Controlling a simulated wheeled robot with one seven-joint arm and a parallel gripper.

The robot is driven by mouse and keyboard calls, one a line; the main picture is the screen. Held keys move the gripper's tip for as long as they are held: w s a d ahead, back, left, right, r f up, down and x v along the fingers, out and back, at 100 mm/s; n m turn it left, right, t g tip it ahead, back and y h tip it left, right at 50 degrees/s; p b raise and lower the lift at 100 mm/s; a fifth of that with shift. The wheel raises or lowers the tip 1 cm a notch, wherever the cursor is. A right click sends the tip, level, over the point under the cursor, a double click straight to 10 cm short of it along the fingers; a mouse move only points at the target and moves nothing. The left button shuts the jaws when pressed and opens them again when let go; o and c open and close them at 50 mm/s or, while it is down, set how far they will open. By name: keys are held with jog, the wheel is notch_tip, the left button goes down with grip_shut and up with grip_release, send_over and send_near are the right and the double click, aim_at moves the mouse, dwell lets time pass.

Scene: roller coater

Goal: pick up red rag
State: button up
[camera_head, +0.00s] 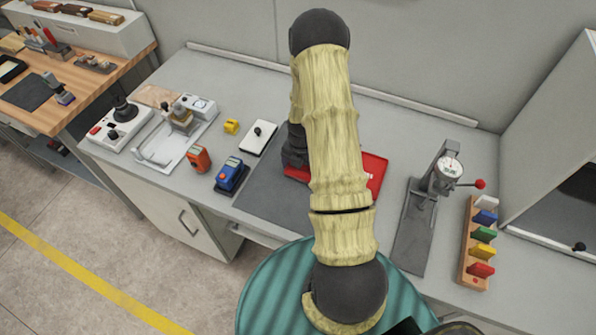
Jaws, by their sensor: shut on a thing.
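A flat red piece, which I take for the red rag (373,172), lies at the dark grey mat (262,196) in the middle of the bench. My arm crosses in front of it, so only its right part and a strip at its left show. My gripper (295,150) shows only as a dark part left of the arm sleeve, at the rag's left end. It is shut on the rag. The fingertips are hidden, and I cannot tell whether the rag is lifted.
A blue device (231,176) and an orange device (199,159) stand left of the mat. A white box (259,138) is behind it. A gauge stand (432,190) with a red-knobbed lever and a wooden rack (470,245) of coloured pieces stand at the right.

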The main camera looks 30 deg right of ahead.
notch_tip(320, 180, up, 10)
jog(key=b, duration=0.2)
dwell(0.5)
dwell(0.4)
jog(key=o, duration=0.3)
jog(key=shift+c, duration=0.6)
jog(key=shift+f, duration=0.1)
